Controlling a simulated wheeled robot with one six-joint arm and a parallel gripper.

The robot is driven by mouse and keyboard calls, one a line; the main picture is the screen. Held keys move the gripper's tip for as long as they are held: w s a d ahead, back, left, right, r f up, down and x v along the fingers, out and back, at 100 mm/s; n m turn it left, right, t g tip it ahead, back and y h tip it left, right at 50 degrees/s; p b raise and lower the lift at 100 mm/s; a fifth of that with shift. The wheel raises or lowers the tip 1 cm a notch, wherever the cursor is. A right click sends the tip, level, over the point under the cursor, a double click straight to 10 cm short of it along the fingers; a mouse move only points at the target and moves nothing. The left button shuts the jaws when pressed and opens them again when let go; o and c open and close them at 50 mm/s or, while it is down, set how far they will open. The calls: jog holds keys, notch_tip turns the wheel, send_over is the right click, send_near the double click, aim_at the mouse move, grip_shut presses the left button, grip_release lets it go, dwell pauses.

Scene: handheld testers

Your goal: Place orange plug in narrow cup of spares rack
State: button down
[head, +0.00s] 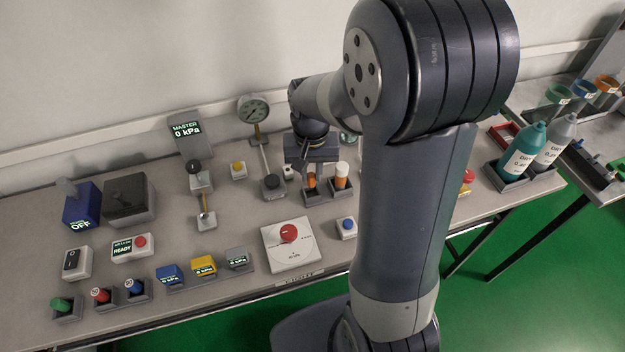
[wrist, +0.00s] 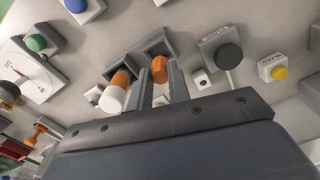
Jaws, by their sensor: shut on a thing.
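My gripper (wrist: 160,76) is shut on the orange plug (wrist: 160,69), which shows between the two fingers in the wrist view. In the head view the plug (head: 311,181) is a small orange patch below my gripper, at the left cup of a dark grey two-cup rack (head: 328,199). The rack (wrist: 149,43) also shows in the wrist view. The plug's lower end is hidden, so I cannot tell how deep it sits or whether it touches the cup. A second piece, orange with a white end (head: 342,171), stands in the other cup; it also shows in the wrist view (wrist: 114,98).
A dial gauge (head: 254,108) and a dark round knob (head: 271,182) stand left of the rack. A white panel with a red button (head: 289,233) and a blue button (head: 347,223) are in front. Teal and grey bottles (head: 524,147) stand to the right. My arm hides part of the bench.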

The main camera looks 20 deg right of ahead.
aim_at(311, 175)
jog(key=shift+f, duration=1.55)
jog(key=shift+f, duration=0.2)
jog(key=c, duration=1.3)
grip_release()
jog(key=shift+r, duration=0.2)
notch_tip(311, 175, up, 12)
jog(key=shift+r+p, duration=0.1)
jog(key=shift+p, duration=0.5)
